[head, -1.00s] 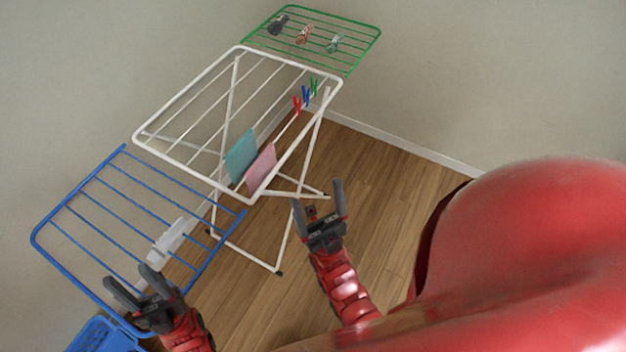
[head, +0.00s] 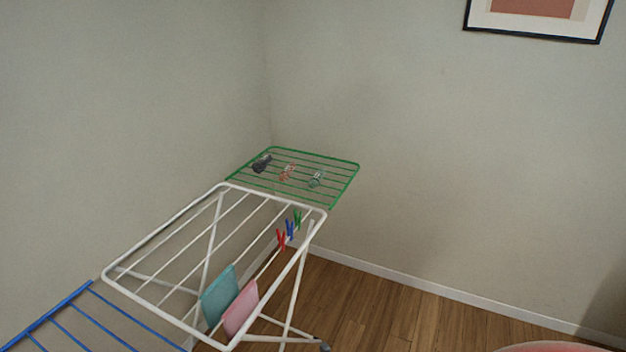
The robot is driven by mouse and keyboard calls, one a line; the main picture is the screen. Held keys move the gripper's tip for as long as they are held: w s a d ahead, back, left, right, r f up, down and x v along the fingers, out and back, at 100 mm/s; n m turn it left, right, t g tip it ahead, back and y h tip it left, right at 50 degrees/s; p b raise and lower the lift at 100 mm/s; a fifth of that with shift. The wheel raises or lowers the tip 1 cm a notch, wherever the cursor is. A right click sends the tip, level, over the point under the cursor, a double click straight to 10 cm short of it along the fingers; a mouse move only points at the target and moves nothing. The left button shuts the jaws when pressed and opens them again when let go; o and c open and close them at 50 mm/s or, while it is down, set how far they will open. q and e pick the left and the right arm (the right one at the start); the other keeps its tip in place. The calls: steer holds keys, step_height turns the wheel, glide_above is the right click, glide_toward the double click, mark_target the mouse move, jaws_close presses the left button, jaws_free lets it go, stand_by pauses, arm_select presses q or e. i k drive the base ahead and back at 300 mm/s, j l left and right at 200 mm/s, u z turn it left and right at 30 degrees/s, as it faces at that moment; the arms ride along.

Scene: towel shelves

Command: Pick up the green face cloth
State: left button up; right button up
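A teal-green cloth (head: 219,296) hangs over a bar near the front end of the white drying rack (head: 167,316). It is the only greenish cloth in view. A pink cloth (head: 240,308) hangs just to its right and overlaps its edge in the picture. No gripper is seen touching either cloth. Neither of my grippers can be made out in the head view now.
A green wire shelf (head: 341,185) behind the rack bears several small items. Red, blue and green clothespins (head: 290,230) sit on the rack's right side. A blue wire shelf (head: 65,305) is at lower left. Wooden floor (head: 370,305) lies open at right, before the wall.

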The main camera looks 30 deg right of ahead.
mark_target(316, 180)
steer(key=i+l, duration=0.25)
steer(key=l, duration=0.25)
steer(key=i+l, duration=0.25)
steer(key=l, duration=0.3)
steer(key=i+l, duration=0.2)
steer(key=l, duration=0.3)
steer(key=i+l, duration=0.25)
steer(key=l, duration=0.3)
steer(key=i+l, duration=0.25)
steer(key=l, duration=0.25)
steer(key=i+l, duration=0.25)
steer(key=l, duration=0.3)
steer(key=i+l, duration=0.25)
steer(key=l, duration=0.25)
steer(key=i+l, duration=0.2)
steer(key=l, duration=0.3)
